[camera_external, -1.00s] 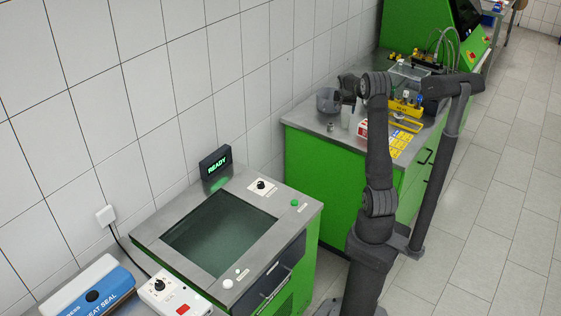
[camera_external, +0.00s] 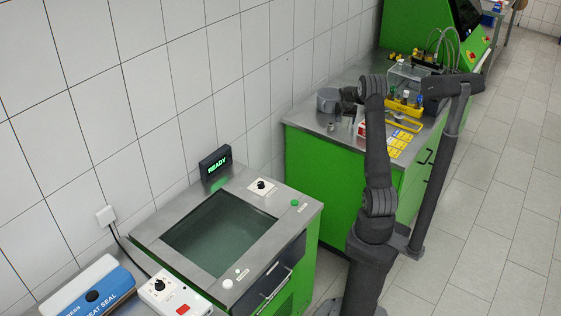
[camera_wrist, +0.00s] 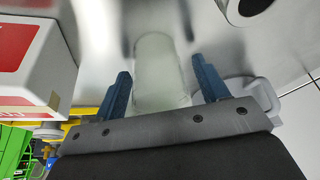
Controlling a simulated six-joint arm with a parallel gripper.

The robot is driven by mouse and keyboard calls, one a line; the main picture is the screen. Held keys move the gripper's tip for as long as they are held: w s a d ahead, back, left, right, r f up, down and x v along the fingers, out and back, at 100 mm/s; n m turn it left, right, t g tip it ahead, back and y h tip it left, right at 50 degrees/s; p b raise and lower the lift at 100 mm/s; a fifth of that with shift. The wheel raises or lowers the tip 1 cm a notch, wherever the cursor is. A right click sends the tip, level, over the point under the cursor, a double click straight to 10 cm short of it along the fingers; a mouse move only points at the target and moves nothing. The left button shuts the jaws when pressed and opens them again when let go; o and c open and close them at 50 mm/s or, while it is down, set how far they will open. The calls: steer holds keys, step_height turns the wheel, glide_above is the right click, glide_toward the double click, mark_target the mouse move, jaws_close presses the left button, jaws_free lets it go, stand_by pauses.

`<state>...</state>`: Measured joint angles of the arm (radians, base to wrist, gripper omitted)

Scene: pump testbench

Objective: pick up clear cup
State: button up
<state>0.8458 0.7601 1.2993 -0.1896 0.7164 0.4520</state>
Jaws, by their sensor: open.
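The clear cup (camera_wrist: 162,72) is a pale, frosted-looking cylinder in the middle of the wrist view, on the grey metal bench top. My gripper (camera_wrist: 161,78) is open, with one blue finger on each side of the cup. Gaps show between the cup and both fingers, so neither seems to touch it. The cup's near end is hidden behind the gripper body. I cannot make out the cup clearly there.
A red and white box (camera_wrist: 35,62) stands close on the left. A whitish rounded object (camera_wrist: 250,92) is just right of the right finger. A dark-holed cylinder (camera_wrist: 245,8) sits at the upper right. A yellow rack (camera_external: 402,107) with bottles stands farther back.

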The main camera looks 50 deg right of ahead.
steer(key=c, duration=1.1)
steer(key=shift+o, duration=0.2)
steer(key=shift+r, duration=0.1)
